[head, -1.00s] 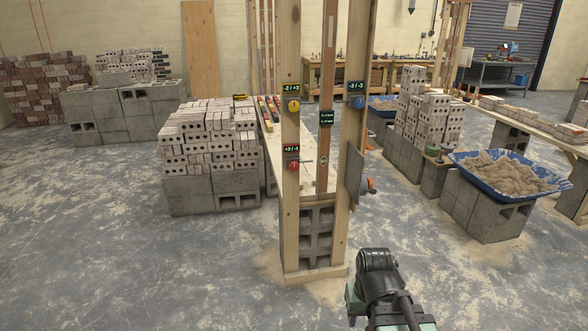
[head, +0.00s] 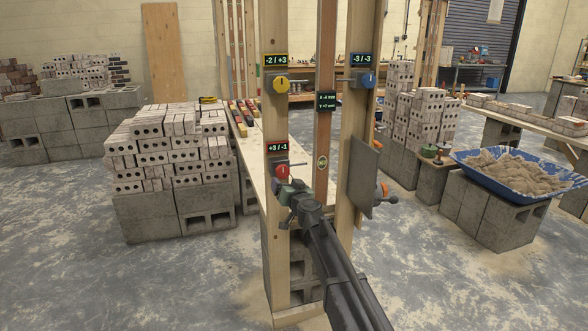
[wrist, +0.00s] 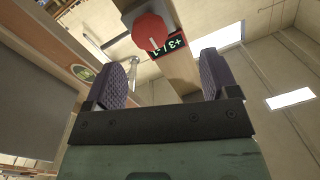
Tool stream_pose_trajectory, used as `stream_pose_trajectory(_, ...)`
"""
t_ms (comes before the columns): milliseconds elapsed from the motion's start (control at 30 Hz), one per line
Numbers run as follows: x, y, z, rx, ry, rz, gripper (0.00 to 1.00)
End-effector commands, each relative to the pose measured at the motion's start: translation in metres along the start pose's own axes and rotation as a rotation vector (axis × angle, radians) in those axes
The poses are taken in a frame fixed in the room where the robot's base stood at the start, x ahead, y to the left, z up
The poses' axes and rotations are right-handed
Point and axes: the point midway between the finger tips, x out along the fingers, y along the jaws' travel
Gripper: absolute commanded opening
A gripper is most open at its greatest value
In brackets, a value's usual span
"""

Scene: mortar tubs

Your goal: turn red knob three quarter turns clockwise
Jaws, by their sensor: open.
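The red knob (head: 282,171) sits on the left wooden post, under a small display (head: 277,147) that reads +3 / -1. My gripper (head: 287,187) is just below and in front of the knob, and my arm reaches up from the lower right. In the wrist view the red knob (wrist: 150,31) lies beyond the fingertips, roughly between them but a little left of centre. My gripper (wrist: 160,66) is open there, with its two dark ribbed pads wide apart and nothing between them. In the head view the fingers are small and partly hidden by the wrist.
A yellow knob (head: 281,85) is higher on the same post, and a blue knob (head: 368,80) is on the right post. A thin metal rod (wrist: 132,72) juts out near the red knob. A grey plate (head: 361,178) hangs by the right post.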

Motion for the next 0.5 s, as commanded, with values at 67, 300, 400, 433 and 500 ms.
stream_pose_trajectory(67, -0.003, 0.010, -0.005, -0.062, 0.024, 0.068, 0.80)
stream_pose_trajectory(300, 0.000, 0.014, -0.006, -0.125, 0.024, 0.083, 0.80)
stream_pose_trajectory(400, 0.011, 0.015, -0.007, -0.124, 0.024, 0.082, 0.80)
stream_pose_trajectory(433, 0.016, 0.015, -0.007, -0.124, 0.024, 0.082, 0.80)
stream_pose_trajectory(500, 0.030, 0.016, -0.007, -0.124, 0.024, 0.082, 0.80)
